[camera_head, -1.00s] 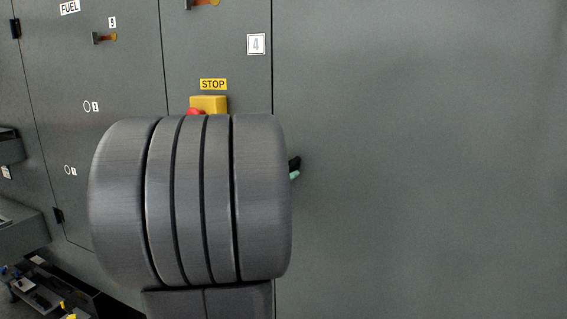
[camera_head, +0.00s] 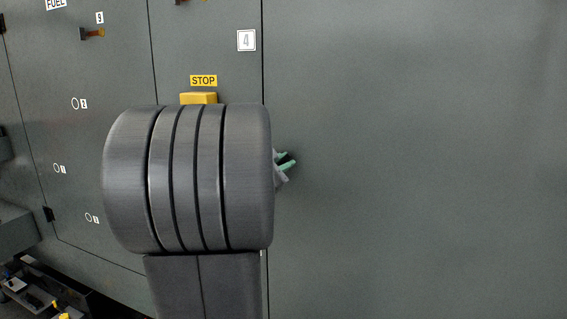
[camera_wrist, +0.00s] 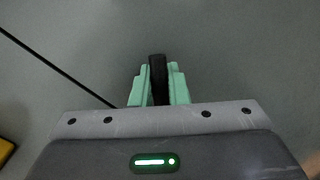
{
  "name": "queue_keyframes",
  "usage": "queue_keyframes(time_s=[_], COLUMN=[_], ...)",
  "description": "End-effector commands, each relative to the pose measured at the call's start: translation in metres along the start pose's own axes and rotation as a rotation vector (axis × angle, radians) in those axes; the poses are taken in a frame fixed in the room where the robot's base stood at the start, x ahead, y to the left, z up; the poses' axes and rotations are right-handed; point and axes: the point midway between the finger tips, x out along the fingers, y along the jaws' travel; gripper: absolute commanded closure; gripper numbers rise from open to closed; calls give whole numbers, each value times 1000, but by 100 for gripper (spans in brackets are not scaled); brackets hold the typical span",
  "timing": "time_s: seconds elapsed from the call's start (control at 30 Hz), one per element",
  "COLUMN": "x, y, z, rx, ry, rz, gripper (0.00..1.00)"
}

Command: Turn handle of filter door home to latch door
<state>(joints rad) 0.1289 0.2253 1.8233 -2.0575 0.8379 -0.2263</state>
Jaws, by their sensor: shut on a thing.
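A black handle (camera_wrist: 158,78) stands between the two green fingertips of my gripper (camera_wrist: 158,85) in the wrist view. The fingers touch it on both sides, and its lower part is hidden between them. Behind is a plain grey panel (camera_head: 420,160), right of a dark vertical seam. No filter label shows, and the latch is hidden.
A yellow STOP box (camera_head: 199,98) is left of my gripper, partly behind my arm. A label 4 (camera_head: 246,40) is above it. Another handle (camera_head: 92,33) is at upper left. A dark tray (camera_head: 50,295) with small parts is at lower left. The right panel is clear.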

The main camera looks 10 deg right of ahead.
Motion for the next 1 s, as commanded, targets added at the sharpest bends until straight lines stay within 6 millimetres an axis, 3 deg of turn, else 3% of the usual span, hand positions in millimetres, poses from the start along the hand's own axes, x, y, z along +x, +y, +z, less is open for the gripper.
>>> queue_keyframes(time_s=[0.27,1.0], x=[0,-2], y=[-1,7], z=[-3,-5], rx=[-84,-594], ry=[-17,-120], rz=[14,97], gripper=[100,100])
